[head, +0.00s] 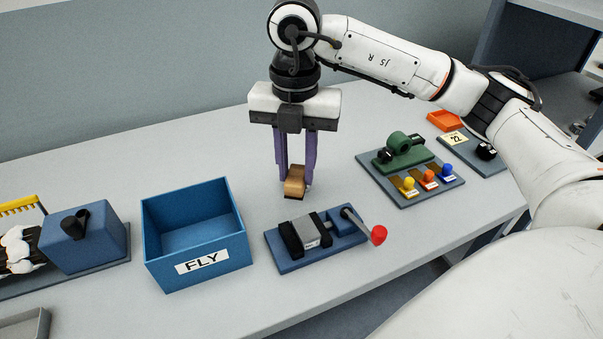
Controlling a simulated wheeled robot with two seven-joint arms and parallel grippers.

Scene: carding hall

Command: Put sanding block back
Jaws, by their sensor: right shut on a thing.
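The sanding block (294,182) is a small tan-brown block with a rounded top. My right gripper (295,180) points down and is shut on it, the purple fingers on either side. The block appears to hang over the bench, behind a blue vise-like fixture (283,264); its exact height above the bench I cannot tell. The fixture holds a grey piece between black jaws and has a red-knobbed handle. My left gripper is not in this view.
A blue open box labelled FLY (200,278) stands left of the fixture. A blue machine (84,246) is at far left. A board with a green device and coloured knobs (405,198) lies at right, an orange tray (444,121) behind it. The bench (130,192) is clear along the back.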

